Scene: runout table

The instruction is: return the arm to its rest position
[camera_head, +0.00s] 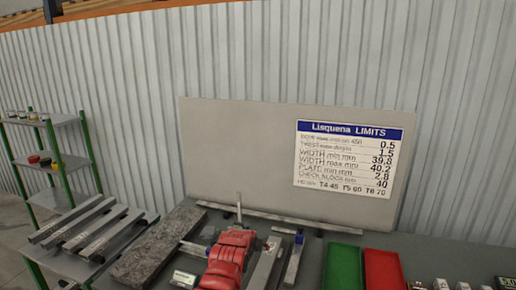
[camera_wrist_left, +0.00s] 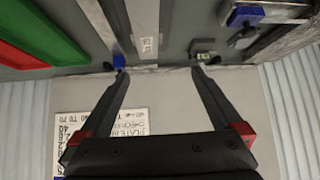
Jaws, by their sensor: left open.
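My left gripper (camera_wrist_left: 160,75) shows in the left wrist view as two dark fingers spread wide apart, with red parts at their bases. It is open, and nothing is between its fingertips. The wrist picture is upside down, with the table at the top and the backboard (camera_wrist_left: 180,110) below. In the head view a red body (camera_head: 228,260) stands at the bottom centre; I cannot tell whether it is part of my arm. My right gripper is in neither view.
The backboard with a limits sign (camera_head: 350,158) stands behind the table. A dark stone slab (camera_head: 155,250), metal bars (camera_head: 98,228) and blue-ended bar (camera_head: 294,258) lie around. Green (camera_head: 343,266) and red (camera_head: 384,270) trays are at right. A green-framed shelf (camera_head: 50,160) stands left.

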